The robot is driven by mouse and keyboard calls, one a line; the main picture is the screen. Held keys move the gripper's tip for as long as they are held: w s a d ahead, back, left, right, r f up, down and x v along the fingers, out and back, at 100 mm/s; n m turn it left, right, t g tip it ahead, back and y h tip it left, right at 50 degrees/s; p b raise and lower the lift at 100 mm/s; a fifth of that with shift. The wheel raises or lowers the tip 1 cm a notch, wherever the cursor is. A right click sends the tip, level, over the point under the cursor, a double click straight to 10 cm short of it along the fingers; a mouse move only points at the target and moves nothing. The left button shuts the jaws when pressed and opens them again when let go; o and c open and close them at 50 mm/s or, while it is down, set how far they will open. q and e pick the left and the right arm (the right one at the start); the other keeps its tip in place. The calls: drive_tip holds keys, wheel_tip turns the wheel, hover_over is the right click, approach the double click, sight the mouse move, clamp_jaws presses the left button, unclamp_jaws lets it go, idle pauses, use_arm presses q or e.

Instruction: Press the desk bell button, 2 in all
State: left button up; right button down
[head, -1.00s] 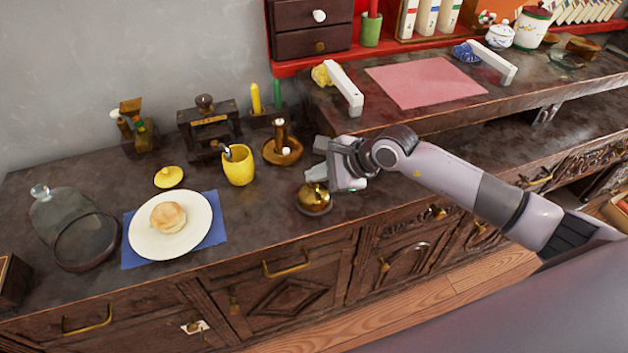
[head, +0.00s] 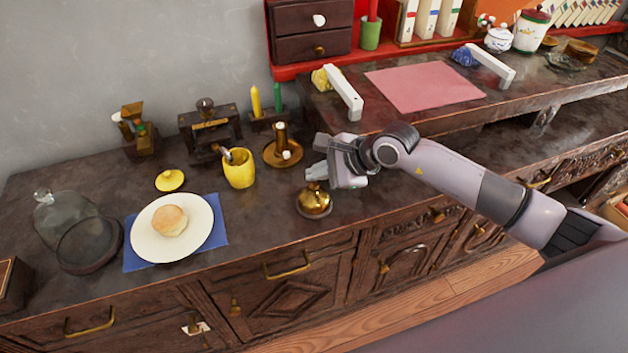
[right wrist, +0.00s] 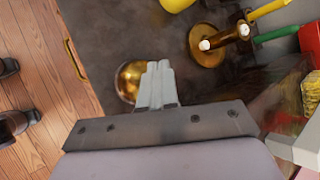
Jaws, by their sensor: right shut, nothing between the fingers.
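The brass desk bell (head: 314,203) stands on the dark counter near its front edge, left of centre of the cabinet. My right gripper (head: 316,173) is shut and empty, with its fingertips just above the bell in the head view. In the right wrist view the bell (right wrist: 129,80) lies just beside the closed fingertips (right wrist: 159,68), partly covered by them. I cannot tell whether the fingers touch the bell, and its button is hard to make out. My left gripper is not in view.
A brass candle holder (head: 282,153) and a yellow cup (head: 239,169) stand behind and left of the bell. A plate with a bun (head: 169,221) and a glass cloche (head: 80,229) are further left. A raised shelf (head: 400,119) is behind my right arm.

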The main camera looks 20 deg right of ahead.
sight(318, 187)
drive_tip(key=shift+r, duration=0.15)
wheel_tip(318, 187, up, 5)
drive_tip(key=p, duration=0.3)
idle(0.4)
idle(0.6)
